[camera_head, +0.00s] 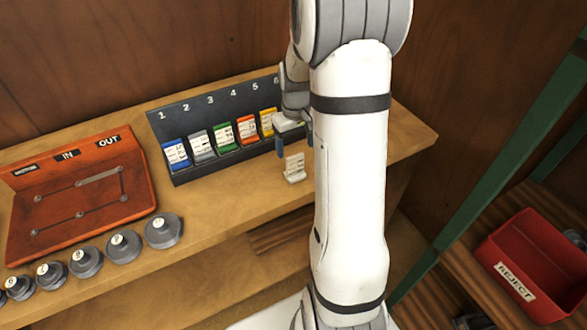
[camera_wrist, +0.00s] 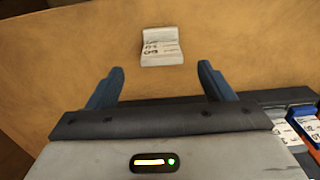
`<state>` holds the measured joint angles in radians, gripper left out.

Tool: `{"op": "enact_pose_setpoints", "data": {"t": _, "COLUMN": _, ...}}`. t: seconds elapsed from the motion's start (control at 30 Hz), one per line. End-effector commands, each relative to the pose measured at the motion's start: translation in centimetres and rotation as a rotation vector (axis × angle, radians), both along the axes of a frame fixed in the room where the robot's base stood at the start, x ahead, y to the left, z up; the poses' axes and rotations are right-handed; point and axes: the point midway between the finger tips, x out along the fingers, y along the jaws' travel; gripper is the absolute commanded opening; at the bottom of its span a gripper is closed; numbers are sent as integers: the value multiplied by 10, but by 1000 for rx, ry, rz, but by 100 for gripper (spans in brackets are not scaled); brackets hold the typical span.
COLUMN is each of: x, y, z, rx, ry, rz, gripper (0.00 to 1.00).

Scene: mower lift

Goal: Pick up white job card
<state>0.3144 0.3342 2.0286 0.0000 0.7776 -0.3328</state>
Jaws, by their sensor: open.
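The white job card (camera_head: 294,168) stands on the wooden bench in front of the numbered rack, near the bench's front edge. In the wrist view the white job card (camera_wrist: 161,47) is ahead of my gripper, roughly centred between the fingers but beyond their tips. My gripper (camera_head: 294,146) is open and empty, above and behind the card on the rack side. In the wrist view its two blue fingers (camera_wrist: 160,70) are spread apart, and the card is not between them. My arm hides part of the rack around slot 6.
The dark rack (camera_head: 163,128) holds blue, grey, green, orange and yellow cards in slots 1 to 5. A red-brown board (camera_head: 90,220) and several grey weighted knobs (camera_head: 124,245) sit to the left. A red REJECT bin (camera_head: 535,262) is at the lower right.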

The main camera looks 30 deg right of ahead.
Motion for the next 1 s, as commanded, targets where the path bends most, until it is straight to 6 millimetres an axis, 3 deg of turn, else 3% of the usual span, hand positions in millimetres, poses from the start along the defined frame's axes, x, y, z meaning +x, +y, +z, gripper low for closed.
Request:
{"op": "enact_pose_setpoints", "data": {"t": 0.53, "x": 1, "y": 2, "z": -66, "rx": 1, "ry": 4, "rz": 2, "gripper": 75}}
{"op": "enact_pose_setpoints", "data": {"t": 0.87, "x": 1, "y": 3, "z": -73, "rx": 0, "ry": 1, "rz": 2, "gripper": 74}}
{"op": "enact_pose_setpoints", "data": {"t": 1.0, "x": 1, "y": 3, "z": -72, "rx": 0, "ry": 1, "rz": 2, "gripper": 62}}
